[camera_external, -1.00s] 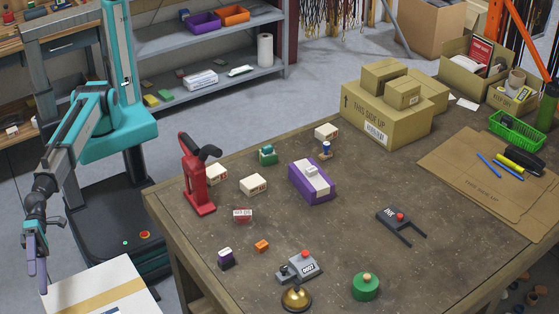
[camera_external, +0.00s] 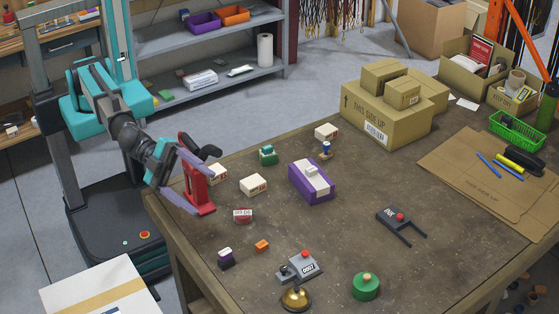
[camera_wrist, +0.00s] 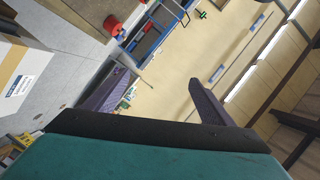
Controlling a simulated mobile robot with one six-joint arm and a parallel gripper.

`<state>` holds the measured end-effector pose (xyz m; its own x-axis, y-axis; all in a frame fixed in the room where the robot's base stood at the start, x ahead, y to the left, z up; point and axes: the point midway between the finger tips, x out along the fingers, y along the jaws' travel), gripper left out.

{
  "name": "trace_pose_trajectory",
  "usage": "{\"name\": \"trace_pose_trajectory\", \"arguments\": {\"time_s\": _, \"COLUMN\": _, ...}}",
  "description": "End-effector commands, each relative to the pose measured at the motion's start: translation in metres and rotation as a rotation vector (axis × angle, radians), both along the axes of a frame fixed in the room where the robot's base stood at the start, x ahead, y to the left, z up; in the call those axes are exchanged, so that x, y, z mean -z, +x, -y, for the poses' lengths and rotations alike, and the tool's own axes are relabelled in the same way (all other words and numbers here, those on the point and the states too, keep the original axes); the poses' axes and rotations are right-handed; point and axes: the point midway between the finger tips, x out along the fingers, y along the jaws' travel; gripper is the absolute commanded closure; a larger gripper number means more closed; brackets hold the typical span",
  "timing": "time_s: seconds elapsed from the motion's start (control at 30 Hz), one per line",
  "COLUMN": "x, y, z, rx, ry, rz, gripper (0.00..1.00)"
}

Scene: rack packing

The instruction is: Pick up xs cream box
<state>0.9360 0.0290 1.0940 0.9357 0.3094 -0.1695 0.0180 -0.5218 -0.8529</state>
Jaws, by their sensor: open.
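Three small cream boxes lie on the brown table in the external view. One cream box (camera_external: 253,184) is left of the purple box, another (camera_external: 218,174) is just behind it by the red tool, and a third (camera_external: 326,131) is at the back edge. I cannot tell which is the xs one. My gripper (camera_external: 202,188) is open and empty at the table's left edge, fingers pointing right, overlapping the red tool in the picture. The two purple fingers (camera_wrist: 155,87) also show spread apart in the wrist view, with no cream box between them.
The red upright tool (camera_external: 203,196) stands close to my fingers. A purple box with a white band (camera_external: 311,182), a small red-white item (camera_external: 243,215), an orange cube (camera_external: 262,246) and a brass bell (camera_external: 296,299) are nearby. Large cartons (camera_external: 387,120) stand at the back.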

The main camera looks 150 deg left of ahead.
Motion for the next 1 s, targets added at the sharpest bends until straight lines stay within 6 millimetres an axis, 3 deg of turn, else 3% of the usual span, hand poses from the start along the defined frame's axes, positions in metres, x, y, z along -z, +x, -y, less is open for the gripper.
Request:
{"name": "trace_pose_trajectory", "arguments": {"time_s": 0.03, "x": -0.017, "y": 0.000, "z": -0.028, "rx": -0.039, "ry": -0.020, "rz": 0.010, "gripper": 0.23}}
{"name": "trace_pose_trajectory", "arguments": {"time_s": 0.2, "x": -0.048, "y": -0.007, "z": -0.105, "rx": -0.149, "ry": -0.089, "rz": 0.046, "gripper": 0.23}}
{"name": "trace_pose_trajectory", "arguments": {"time_s": 0.47, "x": -0.081, "y": -0.023, "z": -0.190, "rx": -0.272, "ry": -0.163, "rz": 0.094, "gripper": 0.23}}
{"name": "trace_pose_trajectory", "arguments": {"time_s": 0.6, "x": -0.086, "y": -0.038, "z": -0.229, "rx": -0.344, "ry": -0.207, "rz": 0.093, "gripper": 0.23}}
{"name": "trace_pose_trajectory", "arguments": {"time_s": 0.77, "x": -0.057, "y": -0.069, "z": -0.263, "rx": -0.451, "ry": -0.284, "rz": 0.015, "gripper": 0.23}}
{"name": "trace_pose_trajectory", "arguments": {"time_s": 1.0, "x": 0.006, "y": -0.130, "z": -0.291, "rx": -0.608, "ry": -0.431, "rz": -0.189, "gripper": 0.23}}
